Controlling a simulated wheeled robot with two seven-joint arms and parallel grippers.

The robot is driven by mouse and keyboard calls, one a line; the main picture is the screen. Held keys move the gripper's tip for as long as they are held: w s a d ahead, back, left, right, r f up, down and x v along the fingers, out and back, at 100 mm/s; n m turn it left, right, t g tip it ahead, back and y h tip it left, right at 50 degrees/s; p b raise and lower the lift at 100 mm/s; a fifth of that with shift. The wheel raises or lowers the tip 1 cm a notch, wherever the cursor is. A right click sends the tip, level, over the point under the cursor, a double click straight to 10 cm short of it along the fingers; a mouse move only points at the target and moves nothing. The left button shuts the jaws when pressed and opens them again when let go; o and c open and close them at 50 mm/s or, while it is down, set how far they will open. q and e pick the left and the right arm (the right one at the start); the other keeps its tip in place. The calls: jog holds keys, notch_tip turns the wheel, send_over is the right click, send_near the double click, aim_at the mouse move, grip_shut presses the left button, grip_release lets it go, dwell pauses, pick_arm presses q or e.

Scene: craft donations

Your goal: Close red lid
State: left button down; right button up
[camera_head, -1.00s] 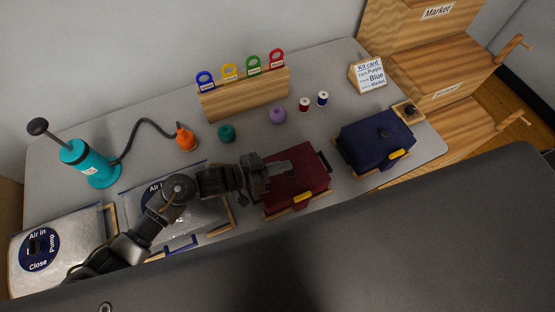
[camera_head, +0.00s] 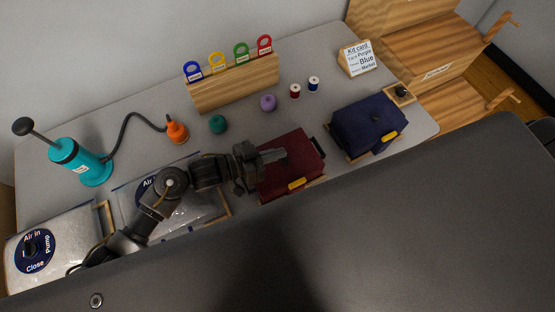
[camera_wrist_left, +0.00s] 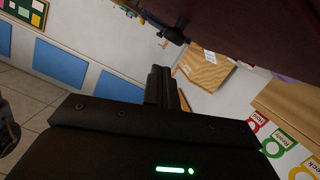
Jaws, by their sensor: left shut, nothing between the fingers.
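The red lid (camera_head: 292,170) is a dark red cover on a box with a wooden base, near the table's front edge. A yellow tag (camera_head: 297,185) is on its front. The lid looks lowered over the box; I cannot tell whether it is fully down. My left gripper (camera_head: 280,155) is shut and empty, over the lid's left rear part; I cannot tell whether it touches. In the left wrist view its fingers (camera_wrist_left: 165,85) are together, and a dark reddish surface (camera_wrist_left: 250,25) fills the top right. My right gripper is not in view.
A blue-covered box (camera_head: 368,125) stands right of the red one. Behind are a wooden rack with colored tags (camera_head: 235,85), spools (camera_head: 295,91) and yarn balls (camera_head: 268,103). A teal pump (camera_head: 80,162) and clear-covered cases (camera_head: 60,245) are at left. My arm crosses one case.

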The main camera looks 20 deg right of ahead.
pick_arm(q)
jog(key=s+a+r+b, duration=0.1)
jog(key=s+a+r, duration=0.3)
jog(key=s+r, duration=0.7)
jog(key=shift+s+a+r, duration=0.15)
jog(key=shift+s+r, duration=0.2)
jog(key=shift+s, duration=0.85)
